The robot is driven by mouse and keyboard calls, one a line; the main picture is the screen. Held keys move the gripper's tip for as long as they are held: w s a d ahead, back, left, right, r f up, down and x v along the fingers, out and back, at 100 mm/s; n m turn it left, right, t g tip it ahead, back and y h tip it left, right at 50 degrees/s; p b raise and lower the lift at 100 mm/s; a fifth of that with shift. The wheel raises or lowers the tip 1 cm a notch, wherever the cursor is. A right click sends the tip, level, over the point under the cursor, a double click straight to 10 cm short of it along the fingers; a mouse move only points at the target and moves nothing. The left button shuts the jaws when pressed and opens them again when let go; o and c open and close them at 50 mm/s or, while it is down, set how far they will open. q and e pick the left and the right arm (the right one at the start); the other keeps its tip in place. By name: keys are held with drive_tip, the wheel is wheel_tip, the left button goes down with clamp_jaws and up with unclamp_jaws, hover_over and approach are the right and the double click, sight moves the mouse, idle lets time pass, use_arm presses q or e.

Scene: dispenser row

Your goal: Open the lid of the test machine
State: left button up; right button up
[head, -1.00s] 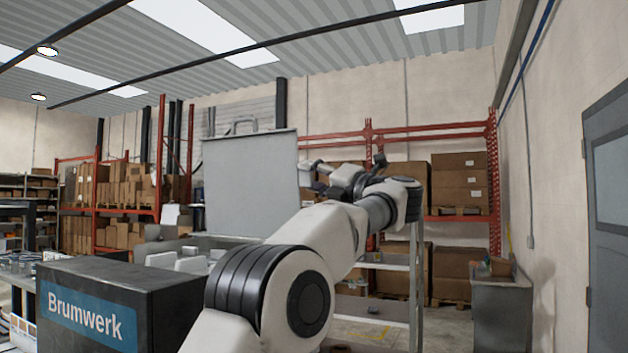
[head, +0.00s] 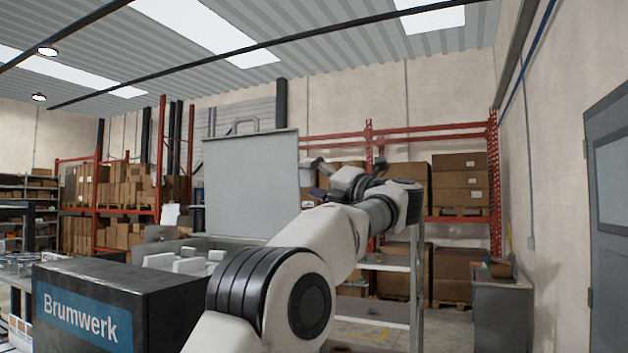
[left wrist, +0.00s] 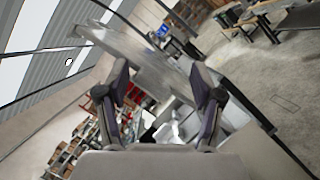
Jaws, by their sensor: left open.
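The test machine's lid (head: 250,188) is a flat grey panel standing upright in the head view, with a handle (head: 243,125) on its top edge. White blocks (head: 188,263) show in front of its lower edge. My left gripper (head: 317,178) is open and empty just beside the lid's right edge. I cannot tell if it touches the lid. In the left wrist view its two fingers (left wrist: 158,75) are spread, and a light grey panel (left wrist: 140,62), likely the lid, lies beyond them. My right gripper is not in view.
A dark box marked Brumwerk (head: 120,290) stands at the front left. A metal shelf (head: 380,312) is behind my left arm. Racks with cardboard boxes (head: 460,185) line the back. A grey cabinet (head: 500,312) and a door (head: 608,200) are at the right.

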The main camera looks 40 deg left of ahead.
use_arm(q)
drive_tip(key=v, duration=1.2)
drive_tip(key=shift+a+f, duration=0.15)
drive_tip(key=shift+w, duration=0.1)
